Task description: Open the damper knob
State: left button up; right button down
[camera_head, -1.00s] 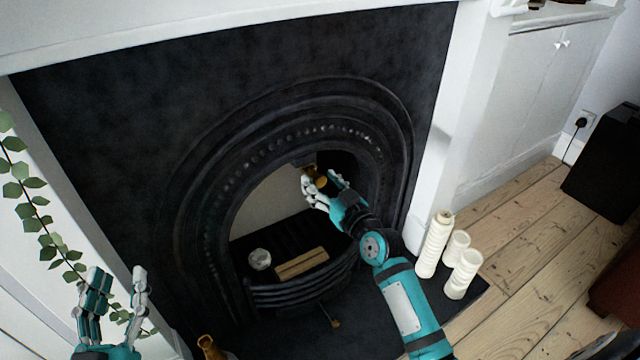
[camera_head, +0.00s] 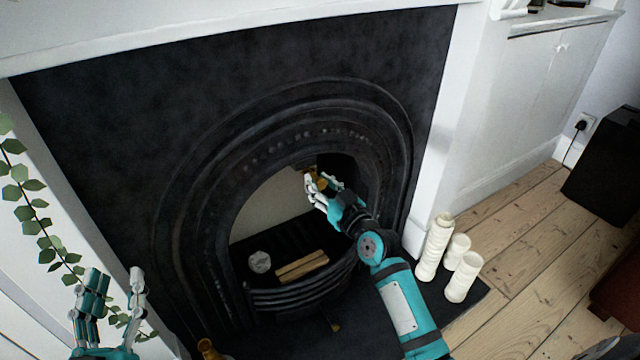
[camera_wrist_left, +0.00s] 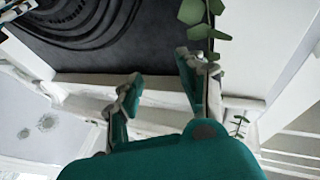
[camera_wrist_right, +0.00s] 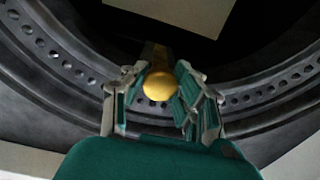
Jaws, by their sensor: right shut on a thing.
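The damper knob (camera_wrist_right: 159,86) is a round brass knob at the top of the fireplace opening. In the right wrist view it sits between the fingers of my right gripper (camera_wrist_right: 160,97), which is shut on it. In the head view the right gripper (camera_head: 323,188) reaches into the upper right of the arched opening, and only a bit of the brass (camera_head: 321,182) shows behind its fingers. My left gripper (camera_head: 112,300) is open and empty at the lower left, in front of the white surround. It also shows open in the left wrist view (camera_wrist_left: 163,90).
The black cast-iron fireplace (camera_head: 200,190) has a grate (camera_head: 300,297) holding wooden logs (camera_head: 302,265) and a pale round object (camera_head: 260,262). White candles (camera_head: 434,246) stand on the right of the hearth. A leafy garland (camera_head: 42,225) hangs near my left gripper.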

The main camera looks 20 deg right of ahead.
jog(key=shift+s+p, duration=0.3)
jog(key=shift+p, duration=0.25)
pick_arm(q)
jog(key=f+g, duration=0.2)
jog(key=f, duration=0.2)
jog(key=shift+w+a+g+y, duration=0.25)
jog(key=shift+w+g+y, duration=0.05)
jog(key=shift+g, duration=0.1)
pick_arm(e)
jog(key=c, duration=1)
grip_release()
jog(key=shift+o, duration=0.2)
pick_arm(q)
jog(key=shift+f, duration=0.1)
pick_arm(e)
jog(key=shift+s, duration=0.1)
jog(key=s+d, duration=0.2)
jog(key=s, duration=0.9)
jog(key=shift+s, duration=0.35)
